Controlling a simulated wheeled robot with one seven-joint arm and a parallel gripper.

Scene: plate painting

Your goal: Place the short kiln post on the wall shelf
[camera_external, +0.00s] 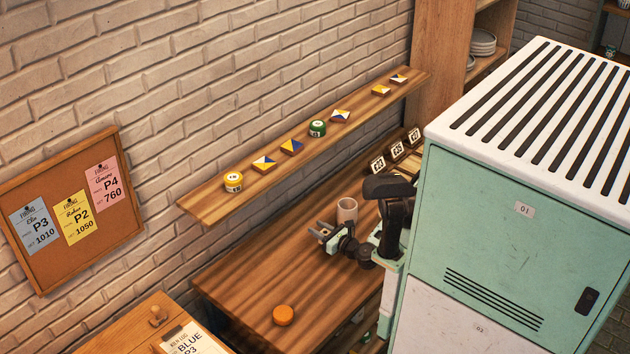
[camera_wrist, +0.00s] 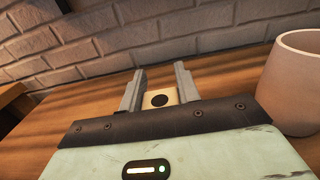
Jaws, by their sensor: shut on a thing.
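The short kiln post (camera_wrist: 160,99), a pale block with a dark round hole in its end, sits between the two grey fingers of my gripper (camera_wrist: 158,78) in the wrist view. The fingers are shut on it. In the external view my gripper (camera_external: 322,233) is low over the wooden worktable, beside a beige cup; the post is too small to make out clearly there. The wall shelf (camera_external: 208,207) is a long wooden board on the brick wall, above and behind my gripper.
The shelf bears a yellow jar (camera_external: 233,182), a green jar (camera_external: 317,128) and several patterned tiles, with gaps between them. The beige cup (camera_external: 347,210) stands close right of my gripper. An orange disc (camera_external: 283,315) lies on the worktable (camera_external: 235,283). A mint kiln cabinet (camera_external: 510,240) stands at right.

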